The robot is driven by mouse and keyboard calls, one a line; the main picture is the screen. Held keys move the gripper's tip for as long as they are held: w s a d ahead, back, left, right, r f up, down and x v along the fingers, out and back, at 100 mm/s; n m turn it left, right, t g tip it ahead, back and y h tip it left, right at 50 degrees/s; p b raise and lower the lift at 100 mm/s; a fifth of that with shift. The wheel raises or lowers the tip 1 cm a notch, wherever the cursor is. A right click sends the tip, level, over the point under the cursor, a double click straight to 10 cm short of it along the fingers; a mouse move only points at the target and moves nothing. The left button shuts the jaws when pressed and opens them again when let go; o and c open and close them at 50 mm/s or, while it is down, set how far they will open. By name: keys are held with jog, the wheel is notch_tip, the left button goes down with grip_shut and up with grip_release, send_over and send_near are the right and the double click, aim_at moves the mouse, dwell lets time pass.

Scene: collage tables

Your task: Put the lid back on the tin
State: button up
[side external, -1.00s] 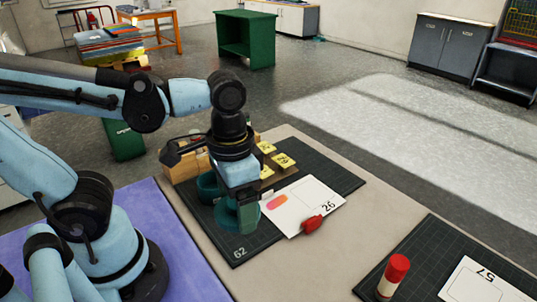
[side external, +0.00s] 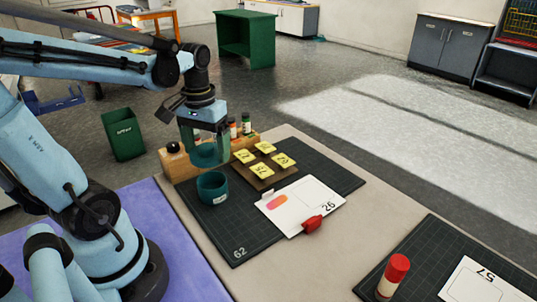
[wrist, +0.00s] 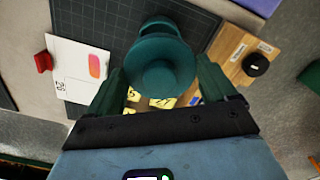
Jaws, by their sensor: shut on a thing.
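A teal tin (side external: 212,190) with a small white label stands upright on the dark cutting mat, left of the white card. My gripper (side external: 208,156) is shut on the round teal lid (side external: 203,157) and holds it in the air above and slightly behind the tin in the side view. The lid and tin look apart there. In the wrist view the lid (wrist: 160,66) sits between the fingers of my gripper (wrist: 162,82). The tin (wrist: 160,27) shows beyond it, partly hidden by the lid.
A wooden rack (side external: 180,162) with bottles stands behind the tin. A brown board (side external: 268,173) with several yellow notes lies to its right. The white card (side external: 300,205) has a red clip (side external: 313,224). A red-capped glue stick (side external: 393,277) stands front right. The mat's front part (side external: 245,225) is clear.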

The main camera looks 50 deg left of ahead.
jog(key=shift+f, duration=3.05)
jog(key=shift+f, duration=0.2)
jog(key=o, duration=0.8)
jog(key=shift+r, duration=0.1)
jog(key=shift+r, duration=3.45)
